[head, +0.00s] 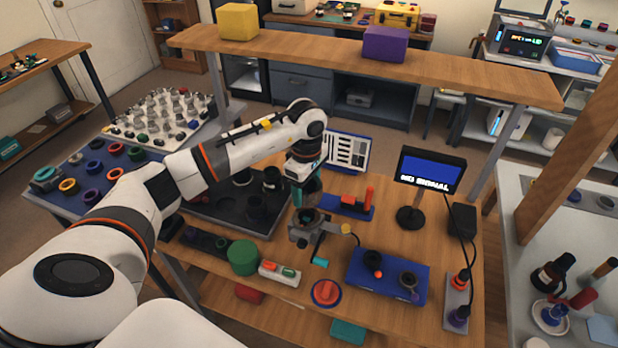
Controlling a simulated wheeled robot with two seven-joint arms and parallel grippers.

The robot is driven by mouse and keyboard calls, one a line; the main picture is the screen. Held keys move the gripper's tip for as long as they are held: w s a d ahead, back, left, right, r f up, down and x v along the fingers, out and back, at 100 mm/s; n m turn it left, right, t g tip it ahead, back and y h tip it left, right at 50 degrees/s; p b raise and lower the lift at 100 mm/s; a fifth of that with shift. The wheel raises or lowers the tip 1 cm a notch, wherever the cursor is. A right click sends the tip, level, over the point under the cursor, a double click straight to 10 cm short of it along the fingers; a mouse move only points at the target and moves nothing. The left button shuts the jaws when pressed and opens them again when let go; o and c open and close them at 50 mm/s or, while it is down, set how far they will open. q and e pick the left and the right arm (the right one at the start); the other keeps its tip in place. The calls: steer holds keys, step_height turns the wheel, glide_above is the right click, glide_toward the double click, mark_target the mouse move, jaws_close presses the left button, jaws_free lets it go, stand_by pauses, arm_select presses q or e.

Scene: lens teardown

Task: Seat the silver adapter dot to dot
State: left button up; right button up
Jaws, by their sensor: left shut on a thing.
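My left gripper (307,188) points down over the work table, with teal fingers. It is shut on a small grey piece that looks like the silver adapter; the fingers hide most of it. Just below is a grey metal holder (302,238) with a dark round part (311,215) at its top. The held piece is at or just above this part; I cannot tell whether they touch. No alignment dots can be made out at this size. My right gripper is not in view.
A monitor (432,172) stands at the right. A wooden shelf (330,62) with yellow and purple boxes spans the back.

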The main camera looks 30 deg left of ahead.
arm_select(q)
steer(key=shift+s+a+f, duration=0.1)
steer(key=shift+f, duration=0.3)
steer(key=shift+s+f+b, duration=0.1)
steer(key=shift+f+b, duration=0.2)
steer(key=shift+b, duration=0.1)
steer(key=shift+f, duration=0.4)
step_height(320, 180, down, 3)
steer(key=shift+r+b, duration=0.2)
steer(key=shift+b, duration=0.75)
steer(key=shift+f+b, duration=0.6)
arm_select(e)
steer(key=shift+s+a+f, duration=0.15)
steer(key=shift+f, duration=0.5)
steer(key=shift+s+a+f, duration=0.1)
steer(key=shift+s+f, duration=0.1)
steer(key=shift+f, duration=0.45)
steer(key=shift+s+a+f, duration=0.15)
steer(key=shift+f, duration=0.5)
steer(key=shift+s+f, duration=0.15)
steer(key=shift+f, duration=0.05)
arm_select(q)
steer(key=shift+r, duration=0.1)
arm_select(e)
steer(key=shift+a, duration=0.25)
arm_select(q)
steer(key=shift+b, duration=0.35)
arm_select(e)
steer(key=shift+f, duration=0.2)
